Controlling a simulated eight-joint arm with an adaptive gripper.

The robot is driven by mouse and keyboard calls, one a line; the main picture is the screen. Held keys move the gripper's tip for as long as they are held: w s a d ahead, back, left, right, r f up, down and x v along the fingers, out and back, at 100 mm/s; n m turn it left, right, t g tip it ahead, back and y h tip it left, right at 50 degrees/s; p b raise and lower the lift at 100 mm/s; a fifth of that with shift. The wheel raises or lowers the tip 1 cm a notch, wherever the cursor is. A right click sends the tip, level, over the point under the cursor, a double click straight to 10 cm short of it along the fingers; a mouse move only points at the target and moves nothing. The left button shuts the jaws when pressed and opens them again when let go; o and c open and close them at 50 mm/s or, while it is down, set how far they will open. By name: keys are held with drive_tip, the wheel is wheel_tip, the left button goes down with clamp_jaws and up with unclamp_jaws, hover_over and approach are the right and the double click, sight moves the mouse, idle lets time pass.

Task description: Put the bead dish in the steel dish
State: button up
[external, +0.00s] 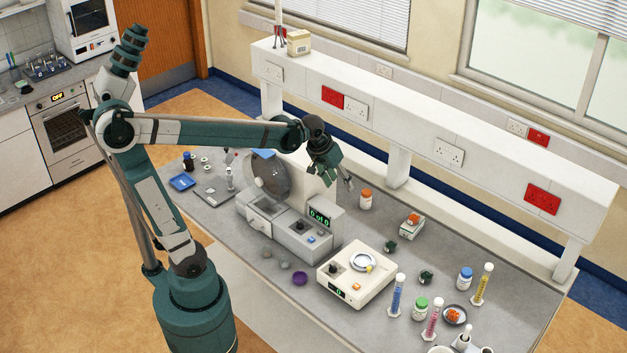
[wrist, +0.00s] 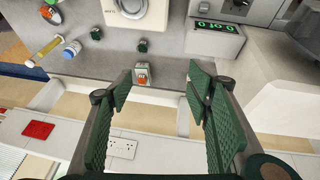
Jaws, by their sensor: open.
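A shallow grey metal-looking dish (external: 463,318) with orange pieces (external: 453,314) stands near the right end of the bench; it shows in the wrist view at the upper left (wrist: 52,14). I cannot tell for sure whether the orange pieces are loose or in a smaller bead dish inside it. A round silvery pan (external: 362,262) sits on the white balance, with a small yellow thing at its edge. My gripper (external: 347,182) is open and empty above the back of the bench, far from the grey dish; its spread fingers (wrist: 160,85) frame the wrist view.
An orange-capped bottle (external: 366,200) and a small white box (external: 411,228) with an orange top stand near my gripper. Cylinders, capped bottles and a mortar crowd the right end. The balance (external: 345,285) stands mid-bench. A raised white shelf (external: 430,125) runs behind.

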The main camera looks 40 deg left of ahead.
drive_tip(key=s+a+f+t, duration=0.1)
drive_tip(key=s+a+f, duration=0.1)
drive_tip(key=s+a, duration=0.6)
drive_tip(key=s+a+f+t+y, duration=0.1)
drive_tip(key=s+a+f, duration=0.2)
drive_tip(key=s+a, duration=0.6)
drive_tip(key=shift+s+a+f+m+t, duration=0.15)
drive_tip(key=shift+a+f+m+t, duration=0.2)
drive_tip(key=shift+a, duration=0.2)
wheel_tip(320, 180, down, 11)
drive_tip(key=b, duration=1.1)
drive_tip(key=shift+o, duration=0.5)
idle(0.7)
